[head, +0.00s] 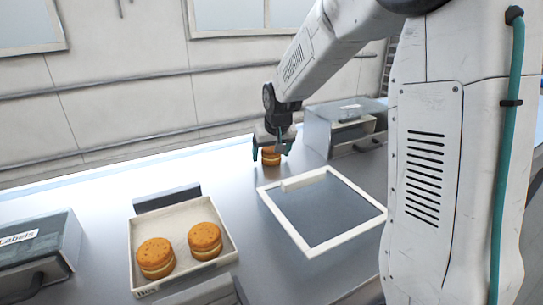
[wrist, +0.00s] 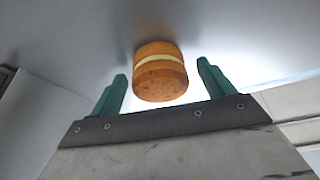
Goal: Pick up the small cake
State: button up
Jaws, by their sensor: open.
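A small round cake (head: 270,156) with two golden layers and a pale filling stands on the grey table at the back. It also shows in the wrist view (wrist: 159,72), between and just beyond the fingertips. My gripper (head: 269,154) is over it with its green fingers open, one on each side. In the wrist view the open gripper (wrist: 163,80) shows a gap on both sides of the cake. I cannot tell exactly how deep the cake lies between the fingers.
A white tray (head: 227,261) with two similar cakes stands at front left. A white-framed dark panel (head: 263,193) lies right of the middle. A grey box (head: 318,133) stands close right of my gripper, and a "Labels" box (head: 62,245) at far left.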

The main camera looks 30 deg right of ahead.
jog(key=c, duration=0.8)
jog(key=shift+o, duration=0.2)
jog(key=shift+r, duration=0.1)
